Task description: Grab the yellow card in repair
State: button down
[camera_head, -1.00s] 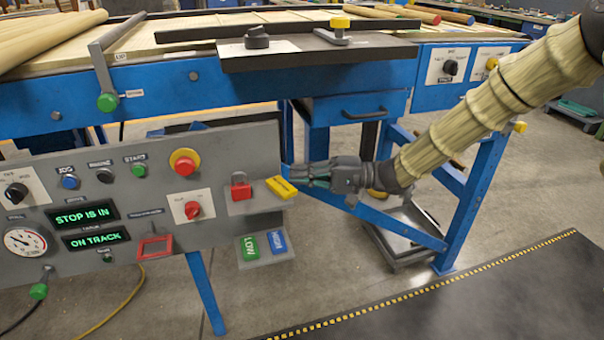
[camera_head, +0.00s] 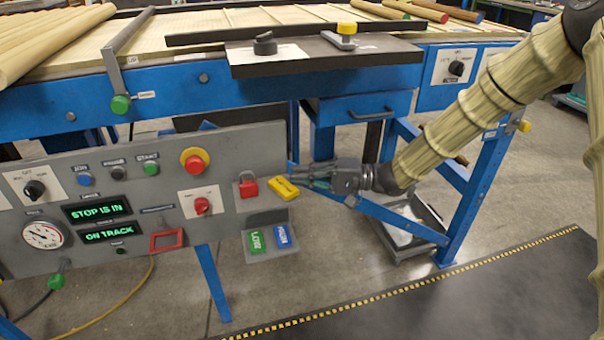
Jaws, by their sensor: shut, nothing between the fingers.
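A yellow card (camera_head: 284,188) with dark marks too small to read sits tilted at the right end of the grey control panel (camera_head: 110,262). It is just right of a red padlock-like piece (camera_head: 248,186). My gripper (camera_head: 292,174) reaches in from the right, with its fingers pointing left. It is shut and empty, just above and right of the card. I cannot tell whether the fingertips touch the card.
Green LOW (camera_head: 257,244) and blue HIGH (camera_head: 282,237) cards sit on a small holder below. A red empty frame (camera_head: 166,240) is on the panel.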

jog(key=w+d+p, duration=0.2)
jog(key=d+p, duration=0.3)
jog(key=d, duration=0.8)
jog(key=shift+w, duration=0.2)
jog(key=s+d+f+m+t+h, duration=0.1)
jog(key=s+f+m+t+h, duration=0.3)
jog(key=f, duration=1)
jog(key=s+f+n+t+h, duration=0.15)
jog(key=s+f+h, duration=0.5)
jog(key=f, duration=0.75)
jog(key=s+d+f+g+h, duration=0.2)
jog(key=s+d+f, duration=0.1)
jog(key=s, duration=0.7)
jog(key=s+d+f+n+g+h, duration=0.1)
jog(key=s+d+f+g+h, duration=0.1)
jog(key=s, duration=0.8)
jog(key=s+d+f+n+g+h, duration=0.1)
jog(key=s+d+f, duration=0.4)
jog(key=s, duration=0.5)
jog(key=shift+s+d+g+h, duration=0.15)
jog(key=shift+d+g+h, duration=0.3)
jog(key=shift+h, duration=0.8)
